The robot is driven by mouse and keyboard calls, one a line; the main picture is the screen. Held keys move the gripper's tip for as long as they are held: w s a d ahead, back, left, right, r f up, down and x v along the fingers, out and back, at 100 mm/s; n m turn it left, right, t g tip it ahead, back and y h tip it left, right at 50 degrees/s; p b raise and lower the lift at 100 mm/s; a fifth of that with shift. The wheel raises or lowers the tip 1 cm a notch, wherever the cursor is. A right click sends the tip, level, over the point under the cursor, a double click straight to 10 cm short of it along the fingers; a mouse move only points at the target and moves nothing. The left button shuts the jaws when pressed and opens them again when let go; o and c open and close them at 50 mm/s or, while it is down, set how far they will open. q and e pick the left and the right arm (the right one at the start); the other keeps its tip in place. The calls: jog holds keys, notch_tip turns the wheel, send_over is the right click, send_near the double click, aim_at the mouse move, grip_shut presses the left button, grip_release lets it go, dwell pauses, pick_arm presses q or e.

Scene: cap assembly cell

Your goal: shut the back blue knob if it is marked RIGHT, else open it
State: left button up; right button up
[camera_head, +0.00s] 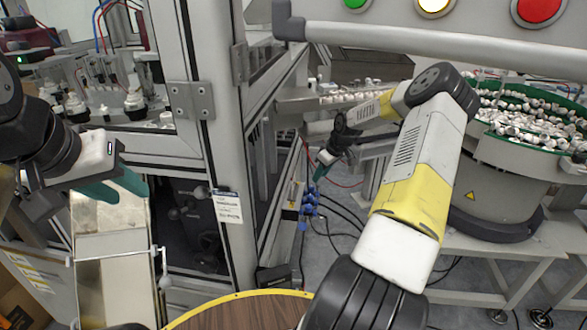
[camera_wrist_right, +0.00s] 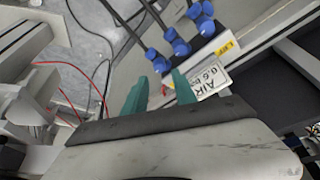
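Several small blue knobs (camera_head: 309,199) sit in a cluster on a manifold beside the machine frame, with dark hoses leading off. In the right wrist view the blue knobs (camera_wrist_right: 181,47) are at the top, just beyond my fingertips. A yellow tag (camera_wrist_right: 226,47) lies beside them; its lettering is too small to read surely. My right gripper (camera_head: 325,163) is above the knobs; in its wrist view the teal fingers (camera_wrist_right: 159,86) are apart with nothing between them. My left gripper (camera_head: 112,186) hangs at the left, away from the knobs; its finger gap is unclear.
A white AIR label (camera_wrist_right: 213,80) is next to the yellow tag. The upright frame post (camera_head: 212,140) stands left of the knobs. Red and dark hoses (camera_head: 345,225) run right of them. A bowl of caps (camera_head: 530,115) is at right, a round wooden surface (camera_head: 245,312) at the front.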

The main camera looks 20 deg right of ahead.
aim_at(312, 187)
jog(key=x, duration=0.8)
jog(key=shift+w+r, duration=0.1)
jog(key=shift+w, duration=0.15)
jog(key=shift+c, duration=0.4)
grip_shut()
